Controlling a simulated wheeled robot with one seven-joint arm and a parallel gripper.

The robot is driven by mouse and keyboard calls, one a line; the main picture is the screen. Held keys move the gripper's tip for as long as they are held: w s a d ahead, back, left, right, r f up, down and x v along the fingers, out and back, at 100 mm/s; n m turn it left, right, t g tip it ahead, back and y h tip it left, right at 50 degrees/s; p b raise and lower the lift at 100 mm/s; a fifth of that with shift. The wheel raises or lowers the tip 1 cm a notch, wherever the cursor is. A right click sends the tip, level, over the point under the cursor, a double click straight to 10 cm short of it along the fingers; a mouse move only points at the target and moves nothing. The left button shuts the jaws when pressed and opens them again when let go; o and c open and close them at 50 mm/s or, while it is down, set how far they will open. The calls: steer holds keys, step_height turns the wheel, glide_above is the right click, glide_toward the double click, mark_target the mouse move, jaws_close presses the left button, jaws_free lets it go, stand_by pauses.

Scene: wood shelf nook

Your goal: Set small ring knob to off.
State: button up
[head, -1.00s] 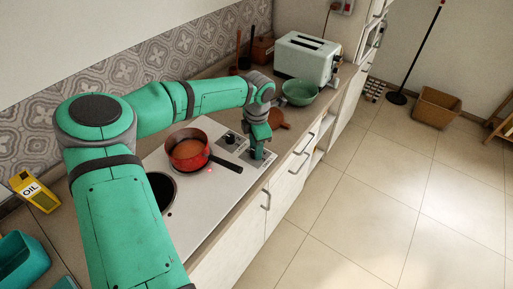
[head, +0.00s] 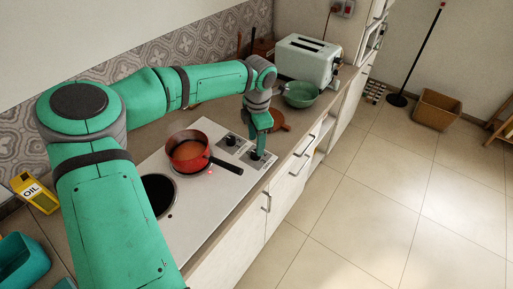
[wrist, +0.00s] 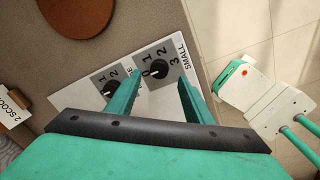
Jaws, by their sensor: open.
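The small ring knob (wrist: 158,68) is black, on a grey dial marked 0 to 3 beside the word SMALL. Its pointer setting is too small to read surely. My gripper (wrist: 160,80) is open, its two fingers on either side of the knob in the wrist view; whether they touch it I cannot tell. In the head view the knob (head: 255,156) shows just below my gripper (head: 262,151). A second knob (wrist: 109,88) stands to the left, partly behind a finger; it is clear in the head view (head: 231,140).
A red saucepan (head: 188,151) sits on the white hob (head: 205,205), its handle pointing toward the knobs. A small red light (head: 210,173) glows beside it. A bare black ring (head: 159,193) lies nearer.

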steer(key=r, duration=0.5)
steer(key=shift+s+r, duration=0.2)
steer(key=shift+r, duration=0.1)
steer(key=shift+w, duration=0.1)
